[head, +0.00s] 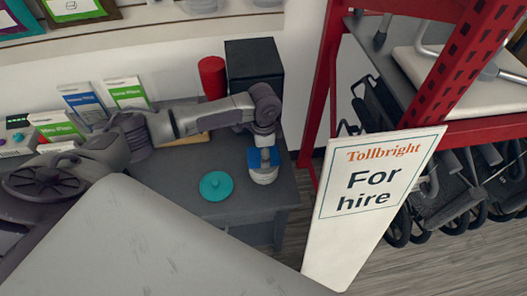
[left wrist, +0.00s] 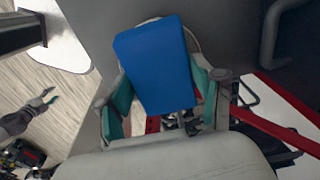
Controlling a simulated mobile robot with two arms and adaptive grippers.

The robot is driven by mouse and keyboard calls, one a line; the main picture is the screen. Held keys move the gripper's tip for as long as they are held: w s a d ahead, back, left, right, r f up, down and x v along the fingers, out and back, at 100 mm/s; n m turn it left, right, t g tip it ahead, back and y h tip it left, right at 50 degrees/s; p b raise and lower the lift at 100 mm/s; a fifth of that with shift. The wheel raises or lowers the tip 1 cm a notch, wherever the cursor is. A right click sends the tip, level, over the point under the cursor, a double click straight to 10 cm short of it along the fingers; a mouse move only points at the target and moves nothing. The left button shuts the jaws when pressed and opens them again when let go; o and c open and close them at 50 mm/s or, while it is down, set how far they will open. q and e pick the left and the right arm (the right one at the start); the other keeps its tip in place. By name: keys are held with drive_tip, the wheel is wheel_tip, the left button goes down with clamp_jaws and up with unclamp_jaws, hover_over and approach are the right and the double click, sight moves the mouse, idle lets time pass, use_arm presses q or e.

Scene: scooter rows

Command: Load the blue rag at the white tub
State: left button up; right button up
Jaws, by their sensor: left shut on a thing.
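The blue rag (head: 256,158) is at the end of my left arm, near the right end of the dark grey table. In the left wrist view the rag (left wrist: 158,62) is a flat blue block between the teal pads of my left gripper (left wrist: 162,100), which is shut on it. A small pale round thing, seemingly the white tub (head: 264,176), shows directly below the rag in the head view; the gripper and rag hide part of it. I cannot tell whether the rag touches it. A pale rim also shows behind the rag in the wrist view.
A teal disc (head: 216,186) lies on the table (head: 185,165) left of the gripper. A black box (head: 254,65), a red cylinder (head: 212,77) and upright cards (head: 84,103) stand at the back. A "For hire" sign (head: 374,205) and red rack (head: 460,60) are on the right.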

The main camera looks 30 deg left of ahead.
use_arm(q)
drive_tip(key=shift+f, duration=0.5)
idle(0.5)
drive_tip(key=shift+s+f, duration=0.1)
idle(2.1)
drive_tip(key=shift+p, duration=0.3)
wheel_tip(320, 180, up, 7)
drive_tip(key=p, duration=0.8)
idle(0.5)
